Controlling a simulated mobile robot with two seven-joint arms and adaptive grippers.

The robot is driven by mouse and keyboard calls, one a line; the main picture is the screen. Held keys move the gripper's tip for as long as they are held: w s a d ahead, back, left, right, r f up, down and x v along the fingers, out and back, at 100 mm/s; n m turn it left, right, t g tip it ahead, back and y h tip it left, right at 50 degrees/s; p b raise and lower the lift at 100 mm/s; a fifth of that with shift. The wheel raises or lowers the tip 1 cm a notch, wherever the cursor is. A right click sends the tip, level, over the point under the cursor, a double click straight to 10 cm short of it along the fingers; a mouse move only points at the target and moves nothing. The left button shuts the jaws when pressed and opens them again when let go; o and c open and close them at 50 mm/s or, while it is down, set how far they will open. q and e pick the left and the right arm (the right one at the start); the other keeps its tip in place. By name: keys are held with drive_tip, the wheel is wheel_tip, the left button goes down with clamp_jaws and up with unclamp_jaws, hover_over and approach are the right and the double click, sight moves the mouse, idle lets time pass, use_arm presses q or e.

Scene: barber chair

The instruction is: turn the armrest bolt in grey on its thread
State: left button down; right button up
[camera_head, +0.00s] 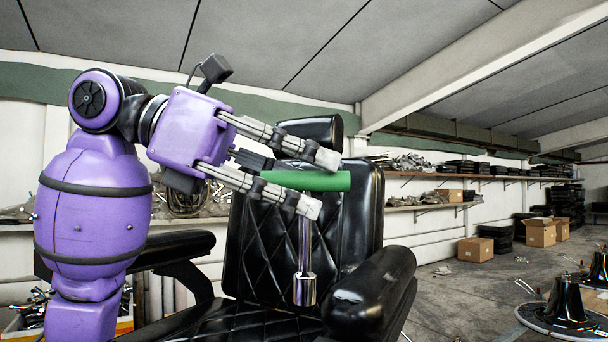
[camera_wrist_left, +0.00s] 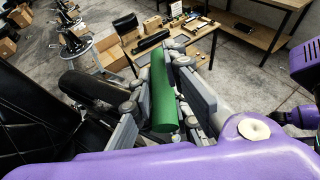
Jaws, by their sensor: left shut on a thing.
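My left gripper (camera_head: 318,184) is shut on the green handle (camera_head: 290,180) of a socket tool, with one finger on each side. The handle lies roughly level. The tool's chrome shaft (camera_head: 305,242) hangs straight down to a wider socket end (camera_head: 304,288) above the chair seat, beside the armrest on the right. In the left wrist view the green handle (camera_wrist_left: 161,90) lies between the fingers. The black barber chair (camera_head: 252,235) has a padded right-hand armrest (camera_head: 372,293) and a left-hand one (camera_head: 176,248). I cannot make out a grey armrest bolt. My right gripper is not in view.
Shelves (camera_head: 440,206) with parts and boxes line the back wall. Cardboard boxes (camera_head: 541,233) stand on the floor at right. A round chair base (camera_head: 567,305) is at the lower right. The left wrist view shows a wooden table (camera_wrist_left: 180,50). Open floor lies right of the chair.

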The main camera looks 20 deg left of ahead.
sight(304, 273)
use_arm(q)
drive_tip(key=shift+f+b, duration=0.35)
drive_tip(key=shift+f, duration=0.4)
drive_tip(key=shift+f+b, duration=0.9)
drive_tip(key=shift+f, duration=0.55)
drive_tip(key=shift+f+b, duration=0.35)
drive_tip(key=shift+f, duration=0.25)
drive_tip(key=shift+r+p, duration=0.2)
drive_tip(key=shift+p, duration=0.1)
drive_tip(key=shift+f+b, duration=0.3)
drive_tip(key=shift+f, duration=0.45)
